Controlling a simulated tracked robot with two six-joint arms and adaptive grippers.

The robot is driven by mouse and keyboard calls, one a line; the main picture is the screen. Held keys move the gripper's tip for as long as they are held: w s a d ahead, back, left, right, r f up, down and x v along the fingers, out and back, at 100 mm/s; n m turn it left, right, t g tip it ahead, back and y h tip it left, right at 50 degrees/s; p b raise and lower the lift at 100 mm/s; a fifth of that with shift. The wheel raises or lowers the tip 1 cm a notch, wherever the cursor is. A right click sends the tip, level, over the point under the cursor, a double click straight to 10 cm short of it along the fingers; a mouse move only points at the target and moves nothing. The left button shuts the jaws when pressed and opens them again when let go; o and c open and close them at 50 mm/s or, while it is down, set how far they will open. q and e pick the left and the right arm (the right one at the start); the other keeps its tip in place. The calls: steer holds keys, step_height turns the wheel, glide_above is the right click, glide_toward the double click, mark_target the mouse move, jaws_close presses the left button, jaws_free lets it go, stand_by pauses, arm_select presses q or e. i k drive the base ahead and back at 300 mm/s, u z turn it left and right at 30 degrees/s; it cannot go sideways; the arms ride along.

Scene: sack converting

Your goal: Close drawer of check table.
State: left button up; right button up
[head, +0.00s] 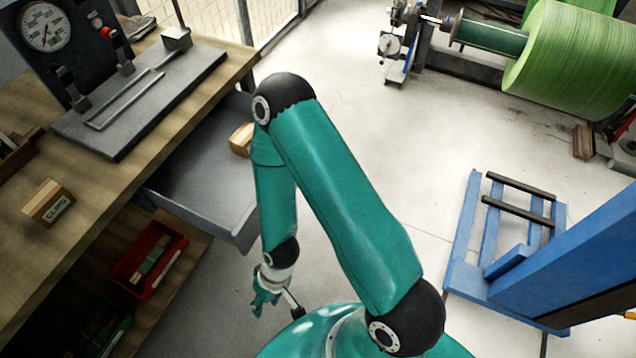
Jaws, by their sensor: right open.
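The check table (120,180) has a wooden top and stands at the left. Its grey metal drawer (200,195) is pulled out toward the right, over the floor. Part of the drawer's front side is hidden behind my teal right arm. My right gripper (277,303) is open and empty. In the picture it is below the drawer's near front corner, and appears apart from it. My left gripper is not in view.
A small brown box (240,138) shows at the drawer's far end. A gauge tester (140,100) and a carton (47,202) are on the tabletop. A red bin (148,260) is on the shelf below. A blue lift frame (470,235) and green roll (570,60) stand right.

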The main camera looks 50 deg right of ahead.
mark_target(209, 187)
steer(key=z, duration=0.05)
steer(key=i, duration=0.25)
steer(key=z, duration=2.25)
steer(key=k, duration=0.4)
steer(key=u, duration=0.75)
steer(key=k, duration=0.6)
steer(key=i, duration=1.1)
steer(key=u, duration=0.1)
